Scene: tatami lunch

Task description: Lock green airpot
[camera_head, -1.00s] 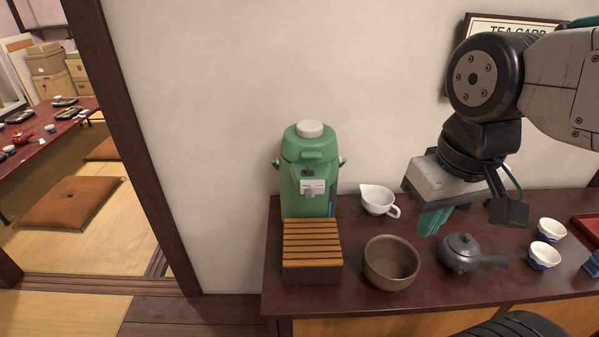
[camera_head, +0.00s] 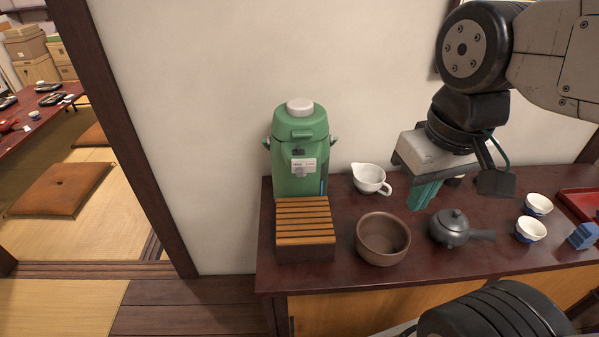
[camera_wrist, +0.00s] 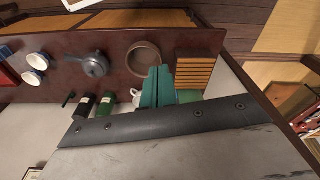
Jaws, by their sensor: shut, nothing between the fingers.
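The green airpot (camera_head: 298,150) stands upright at the left back of the dark red counter, against the wall. It has a white round top knob (camera_head: 299,106), a dark part with a white label on its front, and side lugs. In the wrist view only a green bit of the airpot (camera_wrist: 189,96) shows beside my fingers. My gripper (camera_head: 424,193) has teal fingers that are shut and empty, above the counter and to the right of the airpot, apart from it. In the wrist view my gripper (camera_wrist: 158,80) also shows the fingers together.
A slatted wooden stand (camera_head: 305,230) sits in front of the airpot. A brown bowl (camera_head: 383,240), a white spouted pitcher (camera_head: 370,178) and a dark teapot (camera_head: 450,228) stand right of it. Cups (camera_head: 530,229) and a red tray (camera_head: 581,203) are farther right. Wall space above the airpot is free.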

